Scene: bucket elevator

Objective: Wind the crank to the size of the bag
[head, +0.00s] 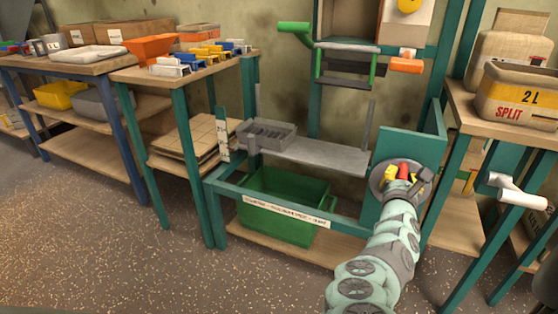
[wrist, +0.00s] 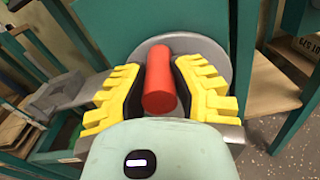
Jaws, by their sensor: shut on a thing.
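The crank is a round grey disc (head: 380,181) with a red handle (head: 404,171), mounted on the teal frame at the right of the machine. My gripper (head: 402,175) has its yellow fingers on either side of the red handle. In the wrist view the red handle (wrist: 159,84) stands between the yellow finger pads, and the grey disc (wrist: 198,50) is behind it. My gripper (wrist: 160,92) is shut on the handle. A beige bag marked "2 L SPLIT" (head: 518,84) stands on the right-hand table.
A green bin (head: 283,205) sits below a grey shelf (head: 322,155) with a grey tray (head: 266,134). A white-handled crank (head: 520,195) is on the right table's legs. A green handle (head: 294,29) and an orange handle (head: 406,65) stick out above. Floor at left is clear.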

